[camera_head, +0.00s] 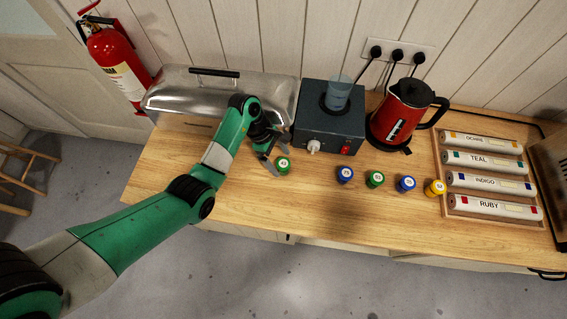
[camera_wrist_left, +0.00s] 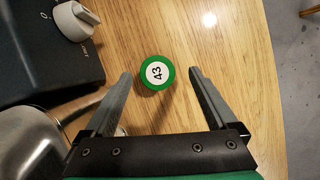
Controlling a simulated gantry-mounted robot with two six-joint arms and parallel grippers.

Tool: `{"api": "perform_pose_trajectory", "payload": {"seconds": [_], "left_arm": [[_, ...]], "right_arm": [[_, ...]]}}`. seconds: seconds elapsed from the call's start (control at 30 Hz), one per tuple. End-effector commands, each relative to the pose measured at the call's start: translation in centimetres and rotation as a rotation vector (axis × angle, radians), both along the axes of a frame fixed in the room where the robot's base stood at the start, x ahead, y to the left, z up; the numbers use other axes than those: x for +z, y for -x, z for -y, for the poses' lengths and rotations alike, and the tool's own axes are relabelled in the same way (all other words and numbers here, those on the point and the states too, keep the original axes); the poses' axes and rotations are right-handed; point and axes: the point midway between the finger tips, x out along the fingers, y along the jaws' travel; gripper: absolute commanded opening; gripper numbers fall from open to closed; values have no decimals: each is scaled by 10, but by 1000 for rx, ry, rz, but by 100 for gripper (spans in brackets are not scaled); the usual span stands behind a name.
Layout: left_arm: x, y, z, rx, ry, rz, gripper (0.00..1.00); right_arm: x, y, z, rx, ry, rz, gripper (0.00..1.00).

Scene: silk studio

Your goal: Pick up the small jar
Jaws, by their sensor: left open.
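Several small jars stand in a loose row on the wooden table. The leftmost is a green-lidded jar (camera_head: 283,165); in the left wrist view its lid (camera_wrist_left: 157,72) reads 43. To its right stand a blue jar (camera_head: 345,175), a green jar (camera_head: 375,179), another blue jar (camera_head: 405,184) and a yellow jar (camera_head: 435,188). My left gripper (camera_head: 272,165) is open just beside the leftmost green jar. In the left wrist view the open fingers (camera_wrist_left: 160,75) flank the jar, apart from it on both sides. My right gripper does not show.
A dark box with a white knob (camera_head: 313,146) and a beaker (camera_head: 339,92) stands behind the jars. A red kettle (camera_head: 400,112), a rack of labelled rolls (camera_head: 443,180) and a metal case (camera_head: 222,95) surround them. The table front (camera_head: 250,205) is clear.

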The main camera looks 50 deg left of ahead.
Motion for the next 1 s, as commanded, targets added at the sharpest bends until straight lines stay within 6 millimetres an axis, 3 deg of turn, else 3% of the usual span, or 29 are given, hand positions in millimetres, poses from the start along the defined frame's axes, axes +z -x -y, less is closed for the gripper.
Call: {"api": "perform_pose_trajectory", "payload": {"seconds": [0.2,0.47,1.0], "left_arm": [[-35,-7,9,-2,1,-3,92],[-39,-8,10,-1,-1,0,92],[-39,-8,10,-1,0,0,0]], "right_arm": [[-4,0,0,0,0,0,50],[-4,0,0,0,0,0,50],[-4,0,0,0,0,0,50]]}}
